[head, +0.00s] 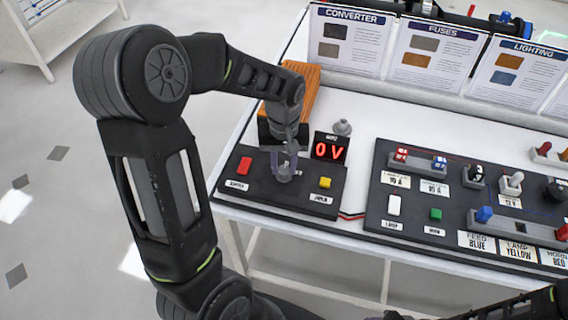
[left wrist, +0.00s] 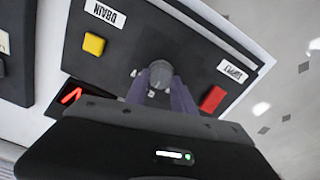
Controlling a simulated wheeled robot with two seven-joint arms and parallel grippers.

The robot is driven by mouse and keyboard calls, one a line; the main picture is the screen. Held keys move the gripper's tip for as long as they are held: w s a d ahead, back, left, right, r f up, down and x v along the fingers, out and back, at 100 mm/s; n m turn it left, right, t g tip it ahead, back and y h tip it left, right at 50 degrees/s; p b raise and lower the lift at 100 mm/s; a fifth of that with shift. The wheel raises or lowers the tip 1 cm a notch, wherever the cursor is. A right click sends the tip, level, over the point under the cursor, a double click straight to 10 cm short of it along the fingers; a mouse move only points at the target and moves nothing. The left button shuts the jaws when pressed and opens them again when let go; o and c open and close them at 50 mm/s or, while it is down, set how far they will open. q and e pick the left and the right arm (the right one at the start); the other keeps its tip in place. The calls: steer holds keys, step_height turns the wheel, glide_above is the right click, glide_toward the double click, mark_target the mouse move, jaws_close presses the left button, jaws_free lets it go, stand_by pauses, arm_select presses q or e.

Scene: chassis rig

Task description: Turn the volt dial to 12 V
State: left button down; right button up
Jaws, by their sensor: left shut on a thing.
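The volt dial (head: 284,174) is a grey round knob on a dark panel (head: 262,193) at the left of the table. My left gripper (head: 285,165) comes down on it from above and is shut on it. The left wrist view also shows the dial (left wrist: 160,74) between the two fingertips of my left gripper (left wrist: 158,82). The red display (head: 329,150) behind the dial reads 0 V in the head view. The dial's pointer and scale marks are too small or hidden to read. My right gripper does not show.
A red switch (head: 244,165) and a yellow switch (head: 325,183) flank the dial. A second dark panel (head: 455,232) with switches, fuses and plugs stands to the right. A grey knob-like part (head: 342,127) and an orange block (head: 303,75) are behind. Sign cards (head: 350,42) line the back.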

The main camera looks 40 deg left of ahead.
mark_target(284, 168)
arm_select(q)
steer(key=c, duration=1.1)
jaws_free()
steer(key=shift+o, duration=0.2)
steer(key=shift+r, duration=0.1)
step_height(284, 168, up, 8)
steer(key=shift+f, duration=0.2)
